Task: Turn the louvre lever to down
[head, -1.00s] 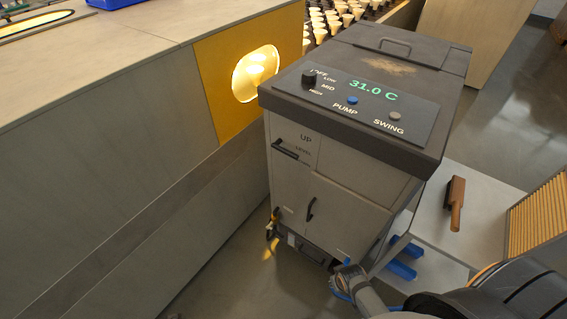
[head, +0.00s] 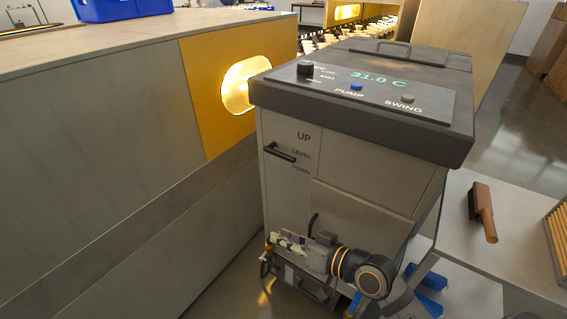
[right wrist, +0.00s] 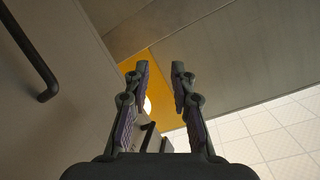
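The louvre lever (head: 280,152) is a short black bar on the grey cabinet's front (head: 340,212), at its upper left. It lies nearly level, its right end beside the LEVEL label, between UP above and DOWN below. My right gripper (head: 274,240) is in front of the cabinet's lower part, below the lever and apart from it, pointing left. In the right wrist view its two fingers (right wrist: 159,70) are spread with nothing between them. A small dark bar (right wrist: 148,135) beyond them there looks like the lever. My left gripper is in no view.
A black door handle (right wrist: 32,50) is close by in the right wrist view. The cabinet's dark top overhangs the lever and has a control panel (head: 375,92) reading 31.0 C. A long bench with a yellow panel (head: 205,110) stands at the left. A brush (head: 483,212) lies on a shelf at right.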

